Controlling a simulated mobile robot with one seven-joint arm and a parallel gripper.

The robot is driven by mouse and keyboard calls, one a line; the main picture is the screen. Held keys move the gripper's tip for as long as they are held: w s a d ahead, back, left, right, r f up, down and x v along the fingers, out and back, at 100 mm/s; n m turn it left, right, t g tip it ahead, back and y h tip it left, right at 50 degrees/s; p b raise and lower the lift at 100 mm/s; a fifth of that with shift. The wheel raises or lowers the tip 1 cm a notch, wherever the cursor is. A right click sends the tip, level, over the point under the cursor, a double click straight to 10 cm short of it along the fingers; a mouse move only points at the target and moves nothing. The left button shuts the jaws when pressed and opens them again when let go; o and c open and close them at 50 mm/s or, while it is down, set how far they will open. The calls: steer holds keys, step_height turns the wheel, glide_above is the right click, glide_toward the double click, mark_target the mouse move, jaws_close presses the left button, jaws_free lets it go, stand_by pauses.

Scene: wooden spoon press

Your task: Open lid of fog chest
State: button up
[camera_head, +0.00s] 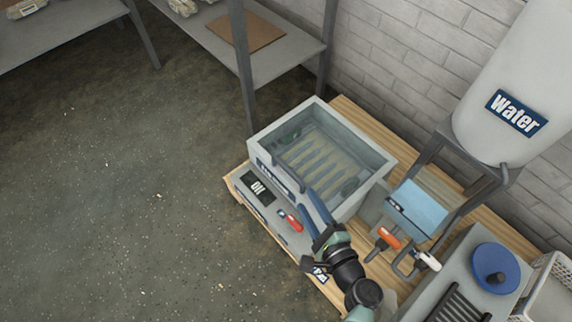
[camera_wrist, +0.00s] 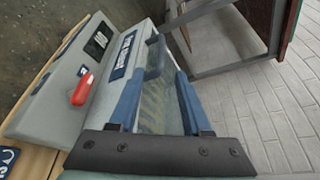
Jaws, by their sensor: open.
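The fog chest (camera_head: 376,172) is a grey box with a see-through top in the head view; ribbed slats show inside. Its lid looks shut. A dark bar handle (camera_head: 289,174) runs along the lid's front edge; it also shows in the wrist view (camera_wrist: 156,55). My gripper (camera_head: 308,196) reaches over the chest's front edge, at the near end of the handle. In the wrist view, its two blue fingers (camera_wrist: 160,78) are apart, with part of the handle showing between or just beyond their tips. I cannot tell whether they touch it.
A red switch (camera_head: 294,221) and a dark label (camera_head: 258,187) are on the chest's front panel. At the right stand a blue-topped box (camera_head: 417,205), a water tank (camera_head: 500,90) and a machine with a blue knob (camera_head: 496,267). Shelving (camera_head: 280,58) is behind; the floor at left is clear.

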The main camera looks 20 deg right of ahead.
mark_target(292, 177)
steer(key=b+x, duration=0.4)
steer(key=x, duration=0.6)
steer(key=shift+w+f+b, duration=0.1)
steer(key=shift+w+b, duration=0.25)
steer(key=shift+w, duration=0.7)
jaws_close()
